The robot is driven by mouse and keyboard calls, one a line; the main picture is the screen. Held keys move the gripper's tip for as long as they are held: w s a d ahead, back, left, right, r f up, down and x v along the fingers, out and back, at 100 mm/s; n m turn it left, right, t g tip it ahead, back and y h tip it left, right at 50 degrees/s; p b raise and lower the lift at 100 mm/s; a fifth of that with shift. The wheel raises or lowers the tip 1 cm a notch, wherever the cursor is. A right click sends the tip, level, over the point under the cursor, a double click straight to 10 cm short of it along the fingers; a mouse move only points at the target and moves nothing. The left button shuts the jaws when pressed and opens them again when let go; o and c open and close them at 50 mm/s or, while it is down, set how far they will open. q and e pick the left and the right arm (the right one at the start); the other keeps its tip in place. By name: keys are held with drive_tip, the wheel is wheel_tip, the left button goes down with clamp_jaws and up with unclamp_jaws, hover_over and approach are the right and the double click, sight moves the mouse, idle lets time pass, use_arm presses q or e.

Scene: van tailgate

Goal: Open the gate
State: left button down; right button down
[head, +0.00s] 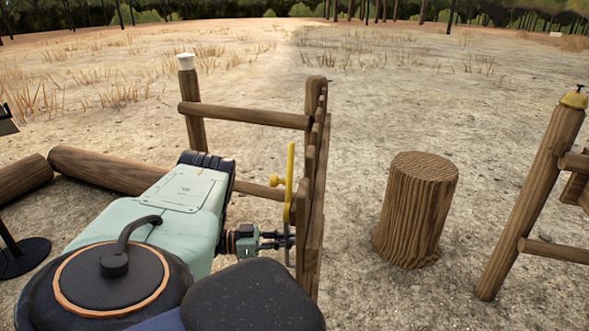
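The wooden gate (313,215) shows nearly edge-on in the middle of the head view, its boards running away from me. A yellow upright lever (290,178) with a round knob stands at its left side. My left gripper (281,241) is at the gate's left side, just below the lever, by a thin grey upright piece. Its fingers are small and partly hidden against the gate, so I cannot tell whether they are open or shut, or whether they touch it. My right gripper is not in view.
A white-capped post (190,105) with rails stands left of the gate. A wooden stump (416,210) stands to its right, with bare ground between. A yellow-capped post (533,190) with rails stands at far right. Logs (105,170) lie at left. Open dirt extends beyond.

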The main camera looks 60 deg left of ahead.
use_arm(q)
drive_tip(key=shift+s+d+f, duration=0.1)
drive_tip(key=shift+s+f, duration=0.05)
drive_tip(key=shift+s, duration=0.05)
drive_tip(key=c, duration=1.5)
unclamp_jaws()
drive_tip(key=shift+o, duration=0.6)
drive_tip(key=shift+w, duration=0.1)
drive_tip(key=v, duration=0.7)
drive_tip(key=shift+s, duration=0.2)
drive_tip(key=shift+a, duration=0.2)
drive_tip(key=shift+d, duration=0.1)
